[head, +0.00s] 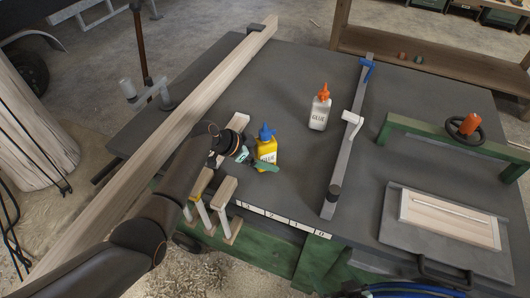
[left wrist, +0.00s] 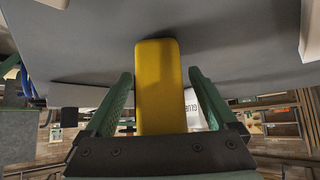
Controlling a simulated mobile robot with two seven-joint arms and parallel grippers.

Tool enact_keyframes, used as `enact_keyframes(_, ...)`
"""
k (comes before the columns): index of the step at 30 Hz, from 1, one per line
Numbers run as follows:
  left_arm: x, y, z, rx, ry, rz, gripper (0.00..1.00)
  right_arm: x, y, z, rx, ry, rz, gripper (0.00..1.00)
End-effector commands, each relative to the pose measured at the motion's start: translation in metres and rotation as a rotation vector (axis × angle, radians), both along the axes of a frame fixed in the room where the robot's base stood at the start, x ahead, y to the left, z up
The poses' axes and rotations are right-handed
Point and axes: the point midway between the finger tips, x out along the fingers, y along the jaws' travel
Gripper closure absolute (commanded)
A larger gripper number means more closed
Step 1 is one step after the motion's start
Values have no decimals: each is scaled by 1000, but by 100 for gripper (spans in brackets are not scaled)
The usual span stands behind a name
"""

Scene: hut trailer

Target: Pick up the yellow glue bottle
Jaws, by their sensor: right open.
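The yellow glue bottle (head: 267,151) with a blue cap stands upright on the dark workbench top (head: 300,190). My left gripper (head: 257,158) reaches it from the left, with a green finger across the bottle's lower front. In the left wrist view the yellow bottle (left wrist: 161,85) stands between the two green fingers of my left gripper (left wrist: 163,88). The fingers are open, with a narrow gap showing on each side of the bottle. My right gripper is not in view.
A white glue bottle (head: 320,108) with an orange cap stands right of the yellow one. A bar clamp (head: 346,140) lies beyond it. A long wooden beam (head: 170,130) and wooden-handled tools (head: 226,198) are near my left arm. A framed wooden panel (head: 448,220) lies at right.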

Motion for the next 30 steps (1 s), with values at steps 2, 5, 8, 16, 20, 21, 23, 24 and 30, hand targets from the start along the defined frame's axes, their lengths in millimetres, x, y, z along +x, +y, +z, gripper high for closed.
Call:
enact_keyframes(2, 0, 0, 0, 0, 0, 0, 19, 0, 0, 0, 0, 0, 0, 0)
enact_keyframes(5, 0, 0, 0, 0, 0, 0, 30, 0, 0, 0, 0, 0, 0, 0)
enact_keyframes(8, 0, 0, 0, 0, 0, 0, 41, 0, 0, 0, 0, 0, 0, 0)
enact_keyframes(16, 0, 0, 0, 0, 0, 0, 72, 0, 0, 0, 0, 0, 0, 0)
enact_keyframes(20, 0, 0, 0, 0, 0, 0, 86, 0, 0, 0, 0, 0, 0, 0)
enact_keyframes(21, 0, 0, 0, 0, 0, 0, 91, 0, 0, 0, 0, 0, 0, 0)
enact_keyframes(23, 0, 0, 0, 0, 0, 0, 98, 0, 0, 0, 0, 0, 0, 0)
enact_keyframes(24, 0, 0, 0, 0, 1, 1, 100, 0, 0, 0, 0, 0, 0, 0)
enact_keyframes(30, 0, 0, 0, 0, 1, 1, 100, 0, 0, 0, 0, 0, 0, 0)
